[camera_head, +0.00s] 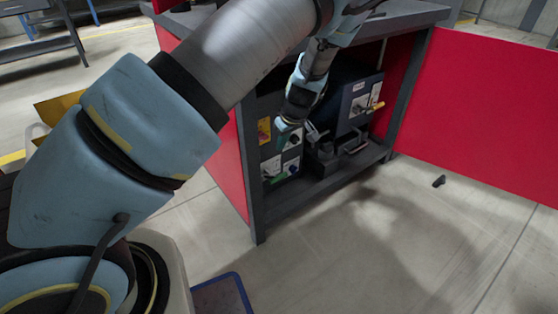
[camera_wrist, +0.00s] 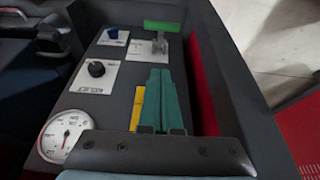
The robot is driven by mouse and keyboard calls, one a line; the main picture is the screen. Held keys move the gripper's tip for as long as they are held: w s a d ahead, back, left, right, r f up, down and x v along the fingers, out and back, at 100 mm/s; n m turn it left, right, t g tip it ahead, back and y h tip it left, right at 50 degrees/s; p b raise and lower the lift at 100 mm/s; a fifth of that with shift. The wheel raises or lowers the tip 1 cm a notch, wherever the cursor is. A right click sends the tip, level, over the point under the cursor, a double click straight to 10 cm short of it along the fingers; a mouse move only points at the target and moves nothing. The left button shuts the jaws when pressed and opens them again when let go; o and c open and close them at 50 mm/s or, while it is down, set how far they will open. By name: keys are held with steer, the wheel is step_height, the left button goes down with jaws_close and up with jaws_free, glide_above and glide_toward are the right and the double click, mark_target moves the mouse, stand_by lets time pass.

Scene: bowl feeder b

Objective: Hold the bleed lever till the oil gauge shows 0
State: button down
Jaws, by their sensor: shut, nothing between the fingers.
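A lever with a green handle (camera_wrist: 162,26) stands on a white plate at the far end of the dark panel in the wrist view. A round white gauge (camera_wrist: 60,137) sits at the panel's lower left; its needle shows, but the reading is too small to tell. My gripper (camera_wrist: 160,72) has its teal fingers shut together and empty, with the tips short of the lever and apart from it. In the head view my gripper (camera_head: 283,137) reaches into the bench's open front beside the panel.
A yellow strip (camera_wrist: 137,110) lies beside my fingers. The bench has red side walls (camera_head: 232,165); a blue box (camera_head: 352,97) stands deeper right. The floor in front is mostly clear.

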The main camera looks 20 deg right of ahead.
steer(key=b, duration=0.2)
glide_above(276, 176)
step_height(276, 176, down, 9)
steer(key=shift+a+f, duration=0.1)
steer(key=f, duration=0.1)
steer(key=s+f+b, duration=0.1)
steer(key=shift+s+f, duration=0.1)
steer(key=shift+f, duration=0.3)
steer(key=shift+s+d+f, duration=0.15)
steer(key=shift+d+f, duration=0.05)
steer(key=shift+f, duration=0.1)
